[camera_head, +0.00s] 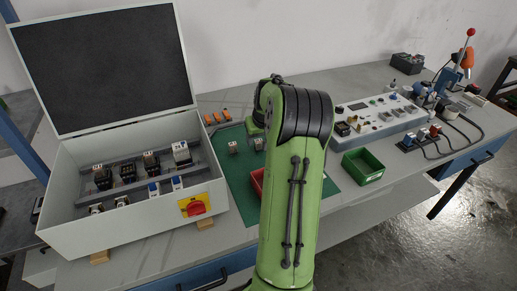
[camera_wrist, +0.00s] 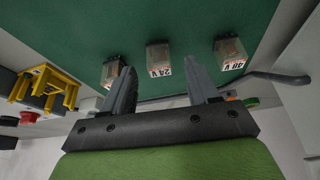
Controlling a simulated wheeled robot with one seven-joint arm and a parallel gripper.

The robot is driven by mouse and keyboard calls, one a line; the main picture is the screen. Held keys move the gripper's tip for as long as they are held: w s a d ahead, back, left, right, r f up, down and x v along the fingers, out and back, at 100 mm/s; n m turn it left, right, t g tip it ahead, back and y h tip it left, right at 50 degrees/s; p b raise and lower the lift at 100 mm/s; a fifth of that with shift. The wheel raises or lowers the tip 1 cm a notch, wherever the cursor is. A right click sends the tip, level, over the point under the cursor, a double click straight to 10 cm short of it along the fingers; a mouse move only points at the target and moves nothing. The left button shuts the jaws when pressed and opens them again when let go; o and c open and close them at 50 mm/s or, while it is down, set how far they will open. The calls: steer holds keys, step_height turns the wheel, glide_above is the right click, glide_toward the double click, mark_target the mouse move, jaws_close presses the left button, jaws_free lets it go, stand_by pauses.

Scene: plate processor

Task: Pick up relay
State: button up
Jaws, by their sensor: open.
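Three small clear-cased relays stand in a row on the green mat (camera_wrist: 60,25) in the wrist view. The middle relay (camera_wrist: 158,56) is labelled 24 V, the right relay (camera_wrist: 230,54) 48 V. My gripper (camera_wrist: 160,64) is open and empty. Its fingers point toward the row, with the 24 V relay showing between the tips; I cannot tell the gap in depth. In the head view two relays show, one at left (camera_head: 232,147) and one beside my arm (camera_head: 258,144); the gripper is hidden there.
An open-lidded electrical box (camera_head: 135,225) with a red-yellow switch (camera_head: 195,206) stands left of the mat. A red bin (camera_head: 257,181) is partly behind my arm. A green bin (camera_head: 362,166) and a control panel (camera_head: 380,116) stand right. A yellow part (camera_wrist: 47,88) shows left in the wrist view.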

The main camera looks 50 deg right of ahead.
steer(key=x, duration=0.3)
steer(key=shift+s, duration=0.1)
steer(key=shift+r, duration=0.15)
steer(key=shift+c, duration=0.2)
steer(key=c, duration=1)
